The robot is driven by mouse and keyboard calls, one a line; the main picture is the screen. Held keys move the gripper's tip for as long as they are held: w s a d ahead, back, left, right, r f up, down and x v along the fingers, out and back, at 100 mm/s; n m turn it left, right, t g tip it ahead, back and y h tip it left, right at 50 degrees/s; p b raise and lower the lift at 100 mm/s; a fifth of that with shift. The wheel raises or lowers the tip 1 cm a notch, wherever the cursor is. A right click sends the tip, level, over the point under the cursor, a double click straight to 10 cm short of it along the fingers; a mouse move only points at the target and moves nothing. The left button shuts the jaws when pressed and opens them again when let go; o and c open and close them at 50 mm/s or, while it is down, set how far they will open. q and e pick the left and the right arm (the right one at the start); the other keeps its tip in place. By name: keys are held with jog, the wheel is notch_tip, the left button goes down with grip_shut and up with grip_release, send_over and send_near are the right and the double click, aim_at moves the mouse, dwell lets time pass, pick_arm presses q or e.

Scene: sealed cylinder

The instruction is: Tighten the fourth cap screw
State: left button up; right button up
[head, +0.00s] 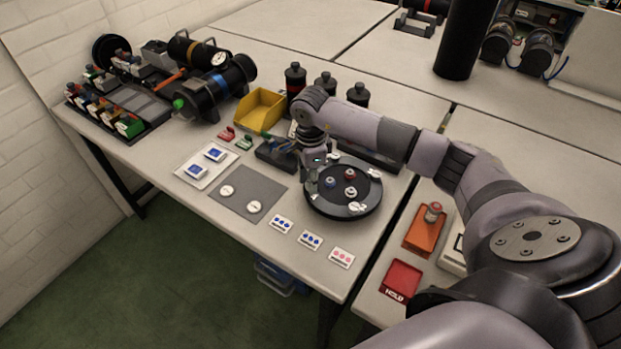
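A dark round part (345,211), which looks like the cylinder cap, lies flat on the near table. On its top are small round pieces, including a red-topped one (349,174), a white one (350,192) and a bluish one (330,182). Pale pieces sit at its right and front rim. I cannot tell which is the fourth cap screw. My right arm reaches in from the right, and my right gripper (314,180) points down at the cap's left rim. Its fingers are too small and dark to show whether they hold anything. My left gripper is out of view.
A yellow bin (260,110), dark bottles (295,80) and black cylinders (217,90) stand behind and left. A grey mat (240,201) with two white discs lies left of the cap. Small cards (310,240) lie in front.

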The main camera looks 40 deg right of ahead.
grip_shut()
